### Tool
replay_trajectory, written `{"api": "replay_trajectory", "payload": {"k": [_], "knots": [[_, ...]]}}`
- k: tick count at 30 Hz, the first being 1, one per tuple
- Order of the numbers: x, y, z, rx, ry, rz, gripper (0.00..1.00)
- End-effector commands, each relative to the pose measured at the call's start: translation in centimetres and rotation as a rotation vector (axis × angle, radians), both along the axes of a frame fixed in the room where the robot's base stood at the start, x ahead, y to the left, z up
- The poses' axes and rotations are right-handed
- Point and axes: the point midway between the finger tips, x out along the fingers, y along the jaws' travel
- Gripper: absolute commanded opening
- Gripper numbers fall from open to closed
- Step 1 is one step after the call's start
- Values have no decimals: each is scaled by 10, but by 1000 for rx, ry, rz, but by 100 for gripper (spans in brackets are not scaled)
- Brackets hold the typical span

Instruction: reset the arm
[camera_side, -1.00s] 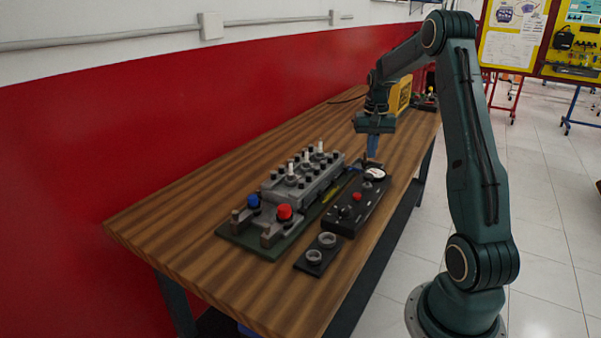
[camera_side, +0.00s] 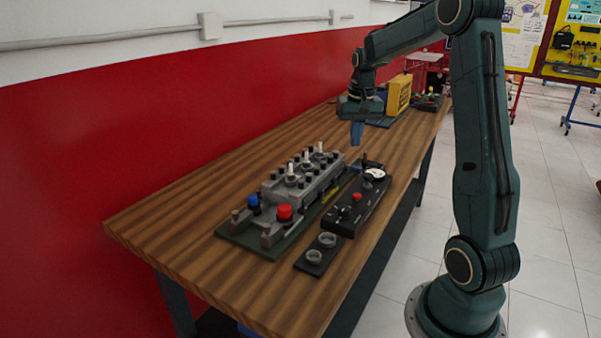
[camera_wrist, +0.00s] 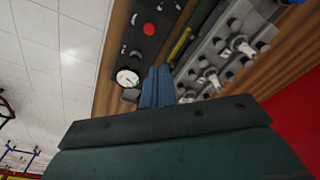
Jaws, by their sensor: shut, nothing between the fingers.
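My gripper (camera_side: 356,133) is shut and empty, with its blue fingers pointing down. In the side view it hangs in the air above the table, behind the grey engine block trainer (camera_side: 303,184). In the wrist view my gripper (camera_wrist: 157,88) shows as blue fingers pressed together, and they hide part of the scene beyond. The black control panel (camera_side: 345,219) with a red button and a round gauge (camera_side: 376,174) lies to the right of the engine block. The panel also shows in the wrist view (camera_wrist: 145,45), with the gauge (camera_wrist: 127,78) left of the fingers.
A small black plate with two cups (camera_side: 315,257) lies at the table's near right. A yellow pen-like tool (camera_side: 332,193) lies between block and panel. A yellow box (camera_side: 398,95) stands at the table's far end. The table's (camera_side: 160,222) left side is clear.

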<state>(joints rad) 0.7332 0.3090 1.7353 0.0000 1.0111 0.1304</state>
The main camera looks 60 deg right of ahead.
Motion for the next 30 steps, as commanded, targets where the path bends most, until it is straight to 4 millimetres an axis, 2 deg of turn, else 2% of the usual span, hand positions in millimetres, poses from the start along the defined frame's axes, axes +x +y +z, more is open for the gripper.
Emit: {"api": "replay_trajectory", "payload": {"k": [1, 6, 15, 23, 30], "knots": [[1, 17, 10, -13, -13, 36, 0], [-1, 66, 35, -44, -51, 140, 0], [-22, 146, 66, -93, -123, 322, 0], [-54, 206, 79, -128, -190, 479, 0], [-91, 251, 80, -155, -259, 620, 0]]}}
